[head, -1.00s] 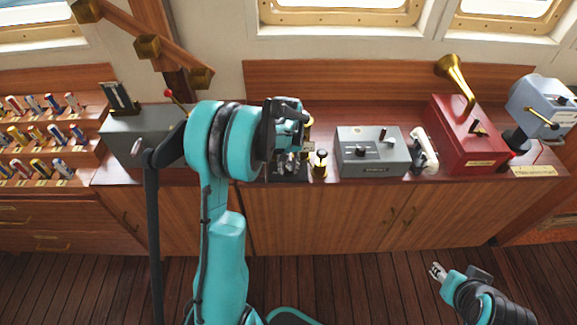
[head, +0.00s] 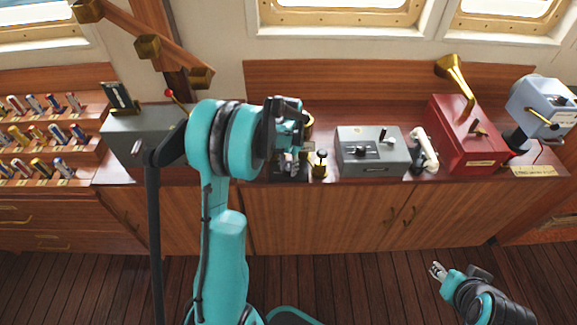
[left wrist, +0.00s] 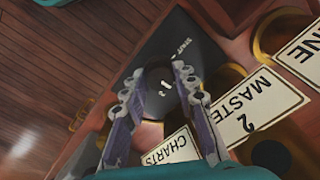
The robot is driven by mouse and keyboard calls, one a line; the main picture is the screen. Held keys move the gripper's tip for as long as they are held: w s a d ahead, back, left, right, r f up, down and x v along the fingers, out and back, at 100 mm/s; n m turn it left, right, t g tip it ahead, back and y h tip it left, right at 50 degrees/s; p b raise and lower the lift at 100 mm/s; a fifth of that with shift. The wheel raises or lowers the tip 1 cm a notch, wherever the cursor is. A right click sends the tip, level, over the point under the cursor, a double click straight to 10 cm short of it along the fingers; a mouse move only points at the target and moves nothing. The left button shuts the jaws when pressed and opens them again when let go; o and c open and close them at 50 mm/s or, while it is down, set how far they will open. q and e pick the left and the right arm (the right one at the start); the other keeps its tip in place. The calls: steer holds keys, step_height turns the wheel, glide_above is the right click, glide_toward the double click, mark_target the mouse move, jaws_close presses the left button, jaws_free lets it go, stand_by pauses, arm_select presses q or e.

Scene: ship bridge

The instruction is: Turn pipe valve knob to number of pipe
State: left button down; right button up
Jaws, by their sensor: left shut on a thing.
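The valve knob (left wrist: 158,92) is a small dark round knob on a dark panel (left wrist: 185,35) with white markings, including "START". In the left wrist view my left gripper (left wrist: 159,73) has one finger on each side of the knob and is shut on it. A plate (left wrist: 250,103) reading "2" and "MASTE…" and a plate (left wrist: 172,148) reading "CHARTS" lie beside the panel. In the head view my left gripper (head: 291,160) is over the dark pipe unit and hides the knob. My right gripper (head: 437,269) is far off at the lower right, too small to judge.
A brass pipe with a dark top (head: 320,163) stands just right of my left gripper. A grey box (head: 373,160), a white handset (head: 425,150) and a red box with a brass horn (head: 465,140) stand further right. A grey lever box (head: 140,130) stands left.

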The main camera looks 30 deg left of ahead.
mark_target(289, 168)
stand_by(0.5)
arm_select(q)
steer(key=c, duration=1.2)
jaws_free()
step_height(289, 168, up, 12)
